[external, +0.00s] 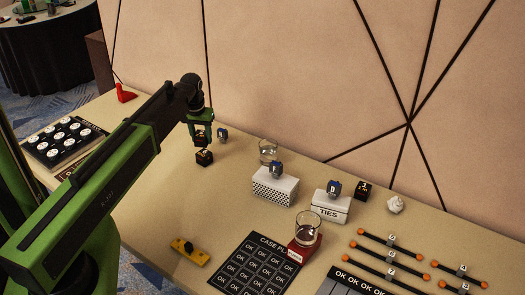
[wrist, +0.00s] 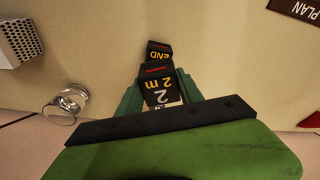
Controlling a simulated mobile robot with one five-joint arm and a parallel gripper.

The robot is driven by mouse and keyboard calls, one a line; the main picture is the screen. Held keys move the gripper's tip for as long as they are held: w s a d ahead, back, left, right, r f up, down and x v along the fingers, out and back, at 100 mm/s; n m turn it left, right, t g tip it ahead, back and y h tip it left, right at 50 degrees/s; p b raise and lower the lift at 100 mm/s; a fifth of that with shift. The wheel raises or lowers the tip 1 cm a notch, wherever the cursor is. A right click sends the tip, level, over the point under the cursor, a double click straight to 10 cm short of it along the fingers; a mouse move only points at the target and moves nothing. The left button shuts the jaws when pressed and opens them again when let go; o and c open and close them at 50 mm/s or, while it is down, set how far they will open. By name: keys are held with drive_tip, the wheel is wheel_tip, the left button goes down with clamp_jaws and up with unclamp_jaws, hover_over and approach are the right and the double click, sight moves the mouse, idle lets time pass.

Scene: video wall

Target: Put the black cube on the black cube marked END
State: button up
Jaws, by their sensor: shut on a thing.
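In the wrist view the cube sits between my two green fingers. The black cube marked END (wrist: 158,54) shows just beyond the held cube, which partly overlaps it in the picture. In the external view the END cube (external: 204,158) stands on the table below my gripper. A small gap seems to show between them, but I cannot tell how well they line up.
A glass (external: 267,151), a white perforated box (external: 275,187) and a white TIES box (external: 330,206) stand further right. Another black cube (external: 362,190) is beyond them. The table in front of the END cube is clear.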

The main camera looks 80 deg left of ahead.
sight(202, 145)
wheel_tip(202, 145, down, 4)
drive_tip(key=b, duration=0.4)
drive_tip(key=shift+f, duration=0.2)
drive_tip(key=shift+r, duration=0.25)
drive_tip(key=shift+f, duration=0.2)
drive_tip(key=o, duration=1.4)
drive_tip(key=r+p, duration=0.4)
drive_tip(key=d+r+p, duration=0.1)
drive_tip(key=r+p, duration=0.7)
drive_tip(key=shift+s+d+r, duration=0.25)
drive_tip(key=shift+s+d, duration=0.1)
drive_tip(key=shift+d, duration=0.05)
drive_tip(key=shift+f, duration=0.1)
